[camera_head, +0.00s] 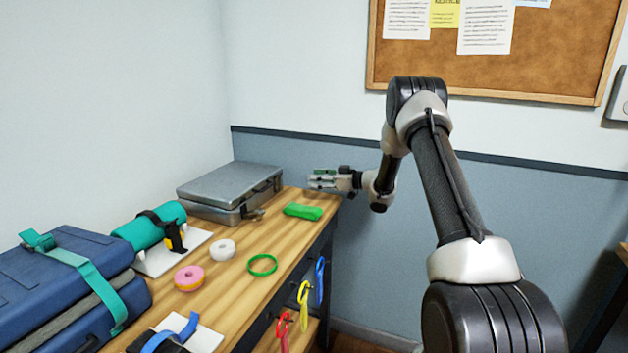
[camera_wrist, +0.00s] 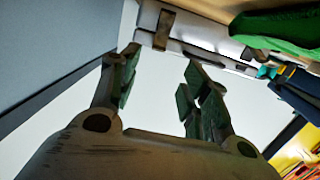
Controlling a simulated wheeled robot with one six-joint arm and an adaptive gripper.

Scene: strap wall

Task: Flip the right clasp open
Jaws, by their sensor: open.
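The grey metal case (camera_head: 228,183) lies closed at the back of the wooden bench, its front towards my gripper (camera_head: 314,180). In the head view small clasps and a dark handle show on its front; the right clasp (camera_head: 277,181) is small there. In the wrist view the case front crosses the top, with a brownish clasp (camera_wrist: 165,27) just beyond my gripper (camera_wrist: 160,62). That clasp appears to lie flat against the front. My gripper is open and empty, its fingers apart and clear of the case.
A green folded item (camera_head: 303,211) lies before the case and shows at upper right in the wrist view (camera_wrist: 282,28). A green ring (camera_head: 262,265), a white roll (camera_head: 222,249) and a pink roll (camera_head: 189,278) lie nearer. A blue strapped case (camera_head: 65,275) stands at left.

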